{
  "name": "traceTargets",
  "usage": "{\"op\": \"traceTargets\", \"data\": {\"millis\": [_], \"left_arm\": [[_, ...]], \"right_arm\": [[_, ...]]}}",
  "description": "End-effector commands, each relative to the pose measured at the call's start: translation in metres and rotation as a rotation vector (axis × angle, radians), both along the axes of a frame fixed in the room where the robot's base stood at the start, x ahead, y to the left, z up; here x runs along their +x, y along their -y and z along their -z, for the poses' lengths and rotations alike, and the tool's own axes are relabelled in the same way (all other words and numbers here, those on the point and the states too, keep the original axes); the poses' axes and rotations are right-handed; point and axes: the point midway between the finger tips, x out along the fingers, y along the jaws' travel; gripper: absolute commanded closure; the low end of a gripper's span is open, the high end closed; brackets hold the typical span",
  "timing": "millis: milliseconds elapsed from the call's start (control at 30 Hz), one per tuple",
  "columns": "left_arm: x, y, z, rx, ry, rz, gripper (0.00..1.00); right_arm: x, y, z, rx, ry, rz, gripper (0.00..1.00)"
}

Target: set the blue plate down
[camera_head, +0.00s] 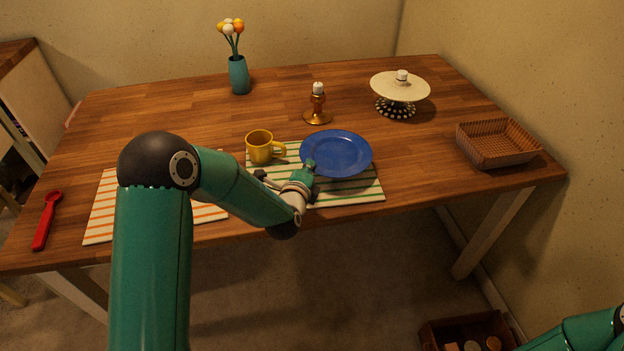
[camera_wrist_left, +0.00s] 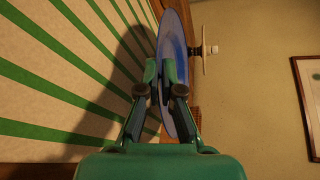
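The blue plate (camera_head: 340,152) is over the right striped placemat (camera_head: 355,193). My left gripper (camera_head: 309,171) is at its near-left rim. In the left wrist view, the fingers of my left gripper (camera_wrist_left: 162,75) are closed on the rim of the plate (camera_wrist_left: 174,38), seen nearly edge-on. The green-striped placemat (camera_wrist_left: 50,75) lies beside it there, with a dark shadow across it, and the plate looks raised off the mat. My right gripper is not in view; only part of my right arm shows at the lower right.
A yellow mug (camera_head: 260,148) stands left of the plate. A brass candlestick (camera_head: 317,108) is behind it. The table front between mat and basket is clear.

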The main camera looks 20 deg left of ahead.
Motion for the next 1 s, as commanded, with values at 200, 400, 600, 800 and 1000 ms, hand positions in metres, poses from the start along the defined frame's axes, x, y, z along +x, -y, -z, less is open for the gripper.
{"op": "traceTargets", "data": {"millis": [200, 400, 600, 800, 1000], "left_arm": [[0.000, 0.000, 0.031, 0.001, 0.000, 0.000, 1.00], [0.000, 0.000, 0.034, 0.001, 0.003, 0.000, 1.00], [0.000, 0.000, 0.037, 0.000, 0.003, 0.001, 1.00], [0.000, 0.001, 0.037, -0.001, -0.002, 0.001, 0.83], [0.000, 0.001, 0.037, 0.000, -0.004, 0.001, 0.83]], "right_arm": [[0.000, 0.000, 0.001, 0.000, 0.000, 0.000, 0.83], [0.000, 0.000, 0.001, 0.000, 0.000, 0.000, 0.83], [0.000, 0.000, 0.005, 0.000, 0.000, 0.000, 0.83], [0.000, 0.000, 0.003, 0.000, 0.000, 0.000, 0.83], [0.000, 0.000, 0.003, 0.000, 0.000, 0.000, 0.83]]}}
